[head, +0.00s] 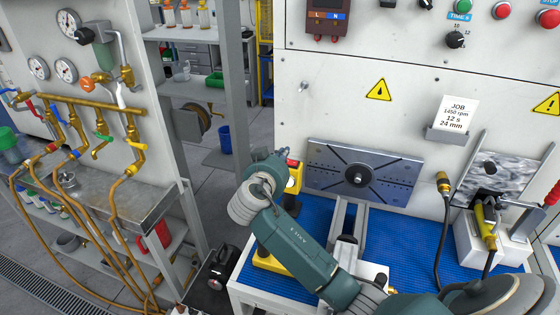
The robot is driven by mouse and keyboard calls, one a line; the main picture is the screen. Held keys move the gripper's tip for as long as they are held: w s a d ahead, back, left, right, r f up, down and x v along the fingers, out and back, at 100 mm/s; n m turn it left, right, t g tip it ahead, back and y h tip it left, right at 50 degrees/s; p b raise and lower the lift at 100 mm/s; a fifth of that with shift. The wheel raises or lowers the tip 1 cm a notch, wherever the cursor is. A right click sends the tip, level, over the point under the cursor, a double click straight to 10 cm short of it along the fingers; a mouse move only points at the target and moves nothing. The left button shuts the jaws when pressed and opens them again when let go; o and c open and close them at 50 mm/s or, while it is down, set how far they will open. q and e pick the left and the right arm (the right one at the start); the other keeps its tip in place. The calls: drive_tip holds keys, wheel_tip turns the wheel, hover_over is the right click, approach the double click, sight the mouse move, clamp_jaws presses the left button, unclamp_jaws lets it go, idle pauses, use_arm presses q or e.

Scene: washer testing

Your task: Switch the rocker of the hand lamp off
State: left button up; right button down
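A black, lantern-like object with a top handle and a round pale front (215,270) stands at the lower left of the white bench. It looks like the hand lamp; its rocker is too small to make out. My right arm reaches in from the lower right across the bench, its far end in front of the yellow post. I cannot make out the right gripper's fingers, so whether they are open or shut does not show. The arm's far end is up and to the right of the lamp, apart from it in the picture. My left gripper is not in view.
A yellow post with a red top (293,177) stands behind my arm on the blue mat (400,245). A slotted metal plate (335,165) is behind it. A yellow-and-black corded tool (486,222) rests on a white block at right. Hoses (70,215) hang at left.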

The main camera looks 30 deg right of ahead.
sight(291, 162)
drive_tip(key=w+d+f+b, duration=0.2)
drive_tip(key=w+d+f, duration=0.1)
drive_tip(key=shift+w+d+f, duration=0.25)
drive_tip(key=shift+w+f, duration=0.05)
drive_tip(key=shift+f, duration=0.05)
drive_tip(key=shift+w+a+f+b, duration=0.1)
drive_tip(key=shift+a+f+b, duration=0.05)
drive_tip(key=shift+f+b, duration=0.4)
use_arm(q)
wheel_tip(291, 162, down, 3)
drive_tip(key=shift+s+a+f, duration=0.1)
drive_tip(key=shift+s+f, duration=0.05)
use_arm(e)
drive_tip(key=shift+a+f, duration=0.1)
drive_tip(key=shift+f, duration=0.05)
